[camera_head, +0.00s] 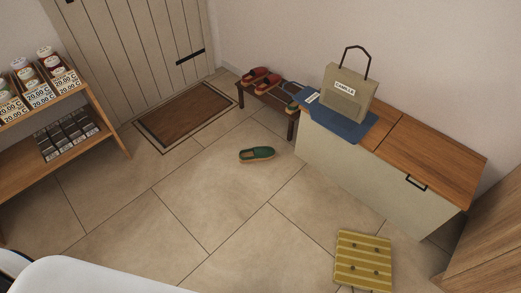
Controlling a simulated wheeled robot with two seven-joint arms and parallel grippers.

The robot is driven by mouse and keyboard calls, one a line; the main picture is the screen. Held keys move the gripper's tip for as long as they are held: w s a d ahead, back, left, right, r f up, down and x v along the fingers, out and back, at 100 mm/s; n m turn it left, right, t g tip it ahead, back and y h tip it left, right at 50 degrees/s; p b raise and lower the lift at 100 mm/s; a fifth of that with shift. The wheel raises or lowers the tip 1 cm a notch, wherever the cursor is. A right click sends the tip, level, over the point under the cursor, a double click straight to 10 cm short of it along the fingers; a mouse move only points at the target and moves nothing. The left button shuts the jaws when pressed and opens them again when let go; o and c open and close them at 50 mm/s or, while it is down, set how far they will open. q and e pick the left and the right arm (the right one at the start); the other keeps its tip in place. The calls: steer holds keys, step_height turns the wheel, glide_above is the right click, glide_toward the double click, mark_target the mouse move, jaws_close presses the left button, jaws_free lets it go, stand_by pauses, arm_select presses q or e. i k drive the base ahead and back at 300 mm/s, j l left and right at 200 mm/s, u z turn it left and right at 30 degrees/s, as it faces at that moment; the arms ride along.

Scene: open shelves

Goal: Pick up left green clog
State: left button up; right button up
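A single green clog (257,154) lies on the tiled floor near the middle of the camera_head view. It sits apart from the low rack, with its sole down. Neither of my grippers shows in this view.
A low dark rack (263,94) by the wall holds red clogs (262,76). A bag (348,92) stands on a blue cloth (340,122) on a wooden-topped chest (433,158). A doormat (184,116), a shelf unit (60,117) and a yellow cushion (363,262) surround open floor.

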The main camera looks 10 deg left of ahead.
mark_target(263, 153)
steer(key=i+j+z, duration=0.1)
steer(key=z, duration=0.45)
steer(key=i+j+z, duration=0.2)
steer(key=j, duration=0.15)
steer(key=i+j+z, duration=0.2)
steer(key=j+z, duration=0.2)
steer(key=j, duration=0.25)
steer(key=j+z, duration=0.2)
steer(key=j, duration=0.2)
